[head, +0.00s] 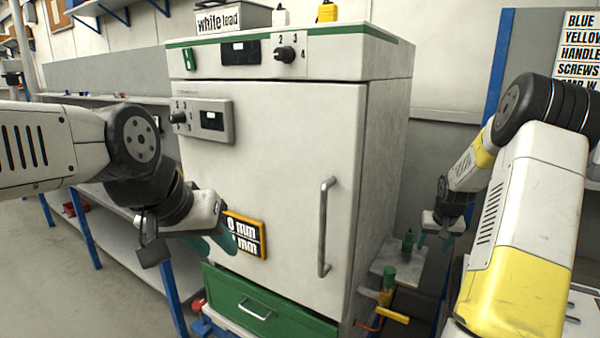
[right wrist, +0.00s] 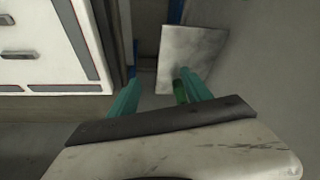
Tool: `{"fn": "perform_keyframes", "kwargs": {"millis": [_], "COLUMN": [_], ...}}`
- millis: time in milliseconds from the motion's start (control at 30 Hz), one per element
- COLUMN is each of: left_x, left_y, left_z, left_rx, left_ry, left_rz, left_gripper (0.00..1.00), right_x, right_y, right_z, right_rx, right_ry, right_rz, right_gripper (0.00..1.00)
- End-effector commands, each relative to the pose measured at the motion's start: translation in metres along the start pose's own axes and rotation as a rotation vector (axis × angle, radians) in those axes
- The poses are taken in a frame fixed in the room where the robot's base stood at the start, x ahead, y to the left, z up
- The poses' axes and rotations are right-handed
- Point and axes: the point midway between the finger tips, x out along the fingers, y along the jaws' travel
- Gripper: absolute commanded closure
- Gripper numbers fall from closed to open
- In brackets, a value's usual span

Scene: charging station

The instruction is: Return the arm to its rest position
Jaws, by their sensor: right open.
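My right arm comes in from the right. Its gripper (head: 434,242) hangs to the right of the white cabinet (head: 270,170), apart from it. In the right wrist view the teal fingers of this gripper (right wrist: 160,92) are spread, with nothing held between them. My left arm reaches in from the left. The left gripper (head: 207,243) is in front of the cabinet's lower left part, beside the yellow-framed mm label (head: 245,235). Its teal fingers are seen at an angle, so I cannot tell their opening.
The cabinet door has a vertical handle (head: 325,227). A green drawer (head: 262,305) is below. A small grey side shelf (head: 398,262) bears a green object (head: 407,241); yellow and green parts (head: 388,290) are beneath. A workbench with blue legs (head: 85,228) is at left.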

Motion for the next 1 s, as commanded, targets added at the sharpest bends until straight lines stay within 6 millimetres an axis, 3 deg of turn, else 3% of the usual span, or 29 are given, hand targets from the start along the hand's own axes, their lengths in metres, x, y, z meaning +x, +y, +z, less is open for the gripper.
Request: {"fn": "perform_keyframes", "kwargs": {"millis": [367,567,767,867,1000], "left_x": [0.0,0.0,0.0,0.0,0.0], "left_y": [0.0,0.0,0.0,0.0,0.0], "left_z": [0.0,0.0,0.0,0.0,0.0], "left_rx": [0.0,0.0,0.0,0.0,0.0], "left_ry": [0.0,0.0,0.0,0.0,0.0], "left_rz": [0.0,0.0,0.0,0.0,0.0], "left_gripper": [0.64,0.64,0.64,0.64,0.64], "right_x": [-0.049,-0.094,-0.158,-0.202,-0.261], "right_y": [-0.027,-0.051,-0.084,-0.107,-0.137], "right_z": [0.0,0.006,0.026,0.049,0.096], "right_rx": [-0.029,-0.054,-0.088,-0.111,-0.144], "right_ry": [0.016,0.03,0.053,0.071,0.096], "right_rz": [-0.005,-0.014,-0.033,-0.055,-0.102], "right_gripper": [0.43,0.43,0.43,0.43,0.43]}}
